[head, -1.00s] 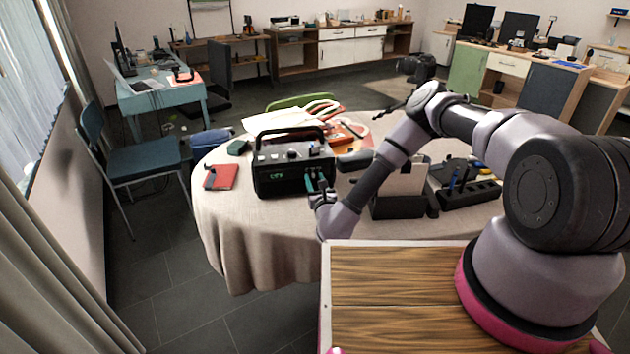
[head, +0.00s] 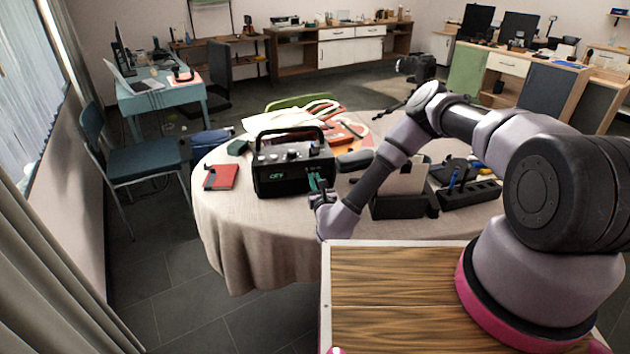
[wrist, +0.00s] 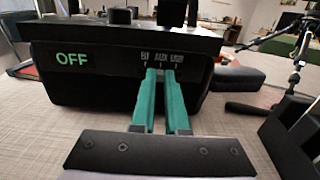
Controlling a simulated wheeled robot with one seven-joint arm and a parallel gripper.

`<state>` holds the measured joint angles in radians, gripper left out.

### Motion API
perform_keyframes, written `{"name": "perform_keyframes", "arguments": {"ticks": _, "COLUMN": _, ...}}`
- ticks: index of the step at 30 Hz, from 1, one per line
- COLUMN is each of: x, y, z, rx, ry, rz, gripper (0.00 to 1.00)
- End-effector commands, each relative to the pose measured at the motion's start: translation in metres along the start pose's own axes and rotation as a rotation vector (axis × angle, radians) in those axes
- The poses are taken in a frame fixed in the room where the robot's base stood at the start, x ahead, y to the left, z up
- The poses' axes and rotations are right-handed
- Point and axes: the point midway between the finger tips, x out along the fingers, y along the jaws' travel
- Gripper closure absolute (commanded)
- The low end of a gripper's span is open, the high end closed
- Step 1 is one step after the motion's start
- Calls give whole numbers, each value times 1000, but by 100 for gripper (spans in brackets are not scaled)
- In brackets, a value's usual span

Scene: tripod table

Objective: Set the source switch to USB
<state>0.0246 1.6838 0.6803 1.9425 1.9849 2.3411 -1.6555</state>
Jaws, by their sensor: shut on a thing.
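A black radio-like box (head: 290,165) with a carrying handle and knobs on top stands on the round table. Its front display (wrist: 72,59) reads OFF in green. In the wrist view, small labels that look like BT, AUX and USB (wrist: 177,57) sit in a row on the right of its front. My gripper (head: 315,182) is at that panel; its teal fingers (wrist: 160,73) are nearly together, tips just below the labels around AUX and USB. It is shut on the small source switch, which the fingertips hide. I cannot tell the switch's exact position.
The cloth-covered round table (head: 240,230) also bears a red notebook (head: 221,177) to the left, papers behind, and a black holder (head: 398,203) and an organiser tray (head: 470,194) to the right. A dark rounded object (wrist: 238,79) lies close right of the box.

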Motion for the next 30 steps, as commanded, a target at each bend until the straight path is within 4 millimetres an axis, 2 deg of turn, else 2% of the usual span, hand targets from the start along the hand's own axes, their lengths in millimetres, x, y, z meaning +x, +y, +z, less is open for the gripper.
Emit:
{"name": "perform_keyframes", "arguments": {"ticks": 26, "x": 0, "y": 0, "z": 0, "rx": 0, "ry": 1, "rz": 1, "gripper": 100}}
{"name": "perform_keyframes", "arguments": {"ticks": 30, "x": 0, "y": -11, "z": 0, "rx": -3, "ry": -1, "rz": -1, "gripper": 100}}
